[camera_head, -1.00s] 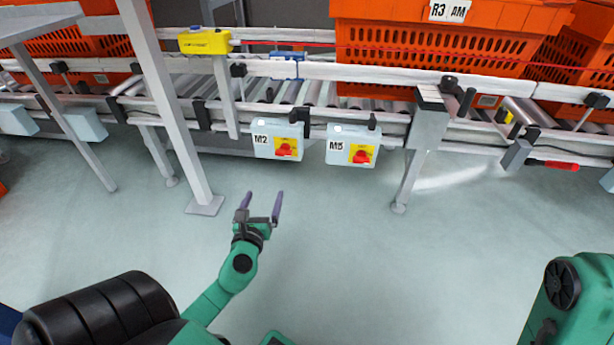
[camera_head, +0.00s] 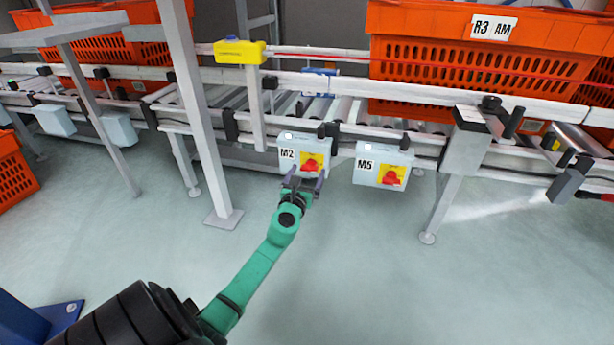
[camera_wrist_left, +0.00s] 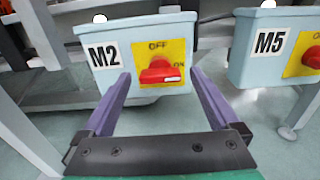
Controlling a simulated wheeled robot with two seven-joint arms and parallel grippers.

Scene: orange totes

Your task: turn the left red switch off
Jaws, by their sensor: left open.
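The left red switch (camera_head: 309,166) is a rotary knob on a yellow plate on the grey-blue box marked M2 (camera_head: 287,157). In the left wrist view the knob (camera_wrist_left: 160,71) has its white mark at the right, by the word ON; OFF is printed above it. My left gripper (camera_head: 305,182) is just in front of and below the box. Its purple fingers (camera_wrist_left: 163,88) are apart, on either side of the knob and not visibly touching it. A second red switch (camera_head: 391,177) is on the box marked M5 to the right. My right gripper is not in view.
The boxes hang from a roller conveyor rail (camera_head: 350,133). A grey post (camera_head: 195,110) stands left of my left arm. Orange totes (camera_head: 470,65) sit on the conveyor. The floor in front is clear.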

